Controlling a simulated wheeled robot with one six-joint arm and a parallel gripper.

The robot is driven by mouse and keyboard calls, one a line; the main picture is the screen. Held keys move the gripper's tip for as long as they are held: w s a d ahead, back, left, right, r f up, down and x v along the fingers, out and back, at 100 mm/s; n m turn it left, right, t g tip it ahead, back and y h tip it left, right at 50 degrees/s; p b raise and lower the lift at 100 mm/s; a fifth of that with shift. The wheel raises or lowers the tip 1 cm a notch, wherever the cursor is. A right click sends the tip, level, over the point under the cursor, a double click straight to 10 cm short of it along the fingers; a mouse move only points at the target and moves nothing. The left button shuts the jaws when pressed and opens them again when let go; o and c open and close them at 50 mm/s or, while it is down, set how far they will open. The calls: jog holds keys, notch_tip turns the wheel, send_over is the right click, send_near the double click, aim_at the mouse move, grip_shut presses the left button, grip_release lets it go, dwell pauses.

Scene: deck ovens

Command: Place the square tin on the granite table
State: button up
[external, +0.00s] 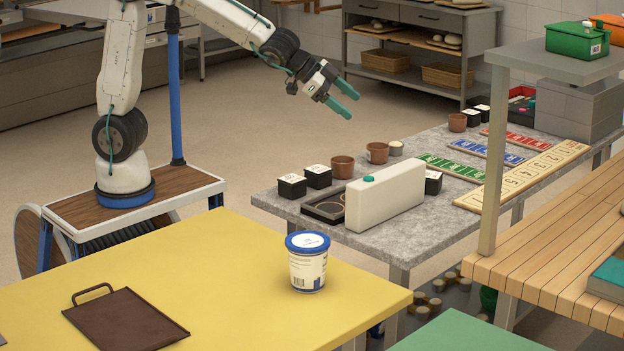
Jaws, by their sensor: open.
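The granite table (405,232) is grey and speckled and stands right of centre. Small black square boxes with white tops stand on it: two at its left end (292,186), (318,176), one partly behind a white block (433,182), and others at the far end (471,117). I cannot tell whether any of these is the square tin; no other clear square tin shows. My gripper (344,100), with teal fingertips, is open and empty. It hangs in the air beyond the table's left part, apart from everything.
The white upright block (385,195), a dark tray (324,206), brown pots (342,167) and coloured number boards (485,151) crowd the granite table. Its front right part is bare. A yellow table (200,275) with a blue-lidded tub (307,262) and a wooden bench (555,255) stand nearer.

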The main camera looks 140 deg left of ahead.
jog(key=s+d+r+m+g+h, duration=0.1)
jog(key=s+d, duration=0.5)
jog(key=d, duration=0.3)
jog(key=s+d+g+h, duration=0.1)
jog(key=s+d, duration=0.4)
jog(key=d, duration=0.5)
jog(key=s+d+f+m+g+h, duration=0.2)
jog(key=s+d, duration=0.6)
jog(key=s, duration=0.2)
jog(key=s+d+f+m+g+h, duration=0.1)
jog(key=s+d+f+g+h, duration=0.1)
jog(key=s+d, duration=0.6)
jog(key=shift+s+f+m+h, duration=0.15)
jog(key=shift+s+m+h, duration=0.2)
jog(key=shift+s, duration=0.9)
